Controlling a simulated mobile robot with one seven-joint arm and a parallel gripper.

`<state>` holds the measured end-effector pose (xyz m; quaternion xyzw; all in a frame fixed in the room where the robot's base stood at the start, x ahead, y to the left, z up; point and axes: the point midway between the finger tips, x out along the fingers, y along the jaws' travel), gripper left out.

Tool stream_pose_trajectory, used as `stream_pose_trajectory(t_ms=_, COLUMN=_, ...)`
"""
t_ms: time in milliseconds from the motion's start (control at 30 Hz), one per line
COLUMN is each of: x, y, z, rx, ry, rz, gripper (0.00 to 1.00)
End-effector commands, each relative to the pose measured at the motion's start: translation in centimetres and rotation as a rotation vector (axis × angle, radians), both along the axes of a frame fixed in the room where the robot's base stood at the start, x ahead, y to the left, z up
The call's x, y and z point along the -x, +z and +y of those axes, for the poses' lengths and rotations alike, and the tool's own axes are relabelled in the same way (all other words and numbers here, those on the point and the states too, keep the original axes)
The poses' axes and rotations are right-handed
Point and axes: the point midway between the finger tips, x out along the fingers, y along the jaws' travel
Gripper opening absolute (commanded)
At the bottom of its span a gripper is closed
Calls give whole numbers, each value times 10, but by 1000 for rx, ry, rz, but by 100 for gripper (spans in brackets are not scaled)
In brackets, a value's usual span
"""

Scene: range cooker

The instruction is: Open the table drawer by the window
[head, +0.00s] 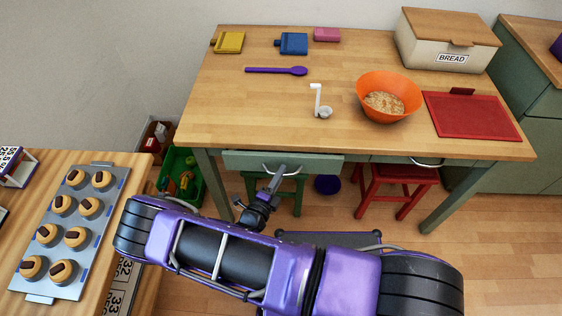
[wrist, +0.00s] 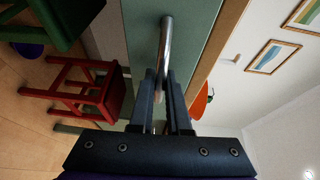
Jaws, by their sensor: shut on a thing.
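The wooden table (head: 230,120) has green drawers under its top. The left drawer (head: 322,161) has a curved metal handle, and its front seems to stand out a little from the table edge. My gripper (head: 274,180) is at this handle. In the wrist view, my gripper's dark fingers (wrist: 165,90) are shut on the metal handle (wrist: 166,40), in front of the green drawer front (wrist: 197,45). The inside of the drawer is not visible. The right drawer's handle (head: 427,162) is free.
A green stool (head: 290,188) and a red stool (head: 400,175) stand beneath. A counter with a tray (head: 82,230) is at left.

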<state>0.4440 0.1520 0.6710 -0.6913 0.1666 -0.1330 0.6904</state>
Motion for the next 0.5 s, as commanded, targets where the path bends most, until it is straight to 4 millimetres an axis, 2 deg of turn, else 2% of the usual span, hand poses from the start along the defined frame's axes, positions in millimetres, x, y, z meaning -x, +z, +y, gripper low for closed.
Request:
stream_pose_trajectory(t_ms=200, x=62, y=0, z=3, rx=2, ry=4, rz=4, gripper=0)
stream_pose_trajectory(t_ms=500, x=138, y=-1, z=5, rx=2, ry=3, rz=2, gripper=0)
